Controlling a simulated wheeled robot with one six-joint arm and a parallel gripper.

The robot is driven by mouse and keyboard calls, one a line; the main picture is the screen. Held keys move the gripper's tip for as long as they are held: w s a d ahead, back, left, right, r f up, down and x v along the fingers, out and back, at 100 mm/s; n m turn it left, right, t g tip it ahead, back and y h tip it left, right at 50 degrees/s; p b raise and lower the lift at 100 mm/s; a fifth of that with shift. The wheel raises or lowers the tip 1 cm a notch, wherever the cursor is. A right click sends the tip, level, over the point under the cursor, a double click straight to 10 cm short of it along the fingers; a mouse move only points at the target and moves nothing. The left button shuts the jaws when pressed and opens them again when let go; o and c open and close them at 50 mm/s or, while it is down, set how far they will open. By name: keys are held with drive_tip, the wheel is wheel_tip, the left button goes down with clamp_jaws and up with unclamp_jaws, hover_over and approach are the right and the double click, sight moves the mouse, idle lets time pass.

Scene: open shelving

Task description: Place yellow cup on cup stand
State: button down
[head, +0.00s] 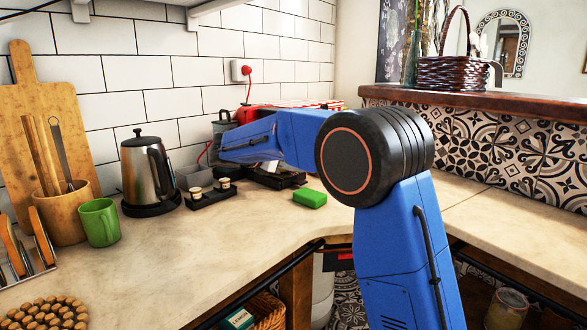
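No yellow cup shows in the head view. I cannot clearly make out a cup stand. A small black holder (211,197) with two small pale-topped pieces stands on the counter left of my blue arm, but I cannot tell whether it is the stand. A green mug (99,222) stands upright at the left, beside a wooden utensil pot. My arm rises from the lower right and bends left over the back of the counter. My gripper is not visible, and the arm hides part of the counter's back.
A steel kettle (150,172) stands behind the green mug. A green sponge (310,198) lies near the counter's inner corner. A wooden-disc trivet (45,312) is at the lower left. The middle of the left counter (190,255) is clear. A wicker basket (452,72) sits on the raised ledge.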

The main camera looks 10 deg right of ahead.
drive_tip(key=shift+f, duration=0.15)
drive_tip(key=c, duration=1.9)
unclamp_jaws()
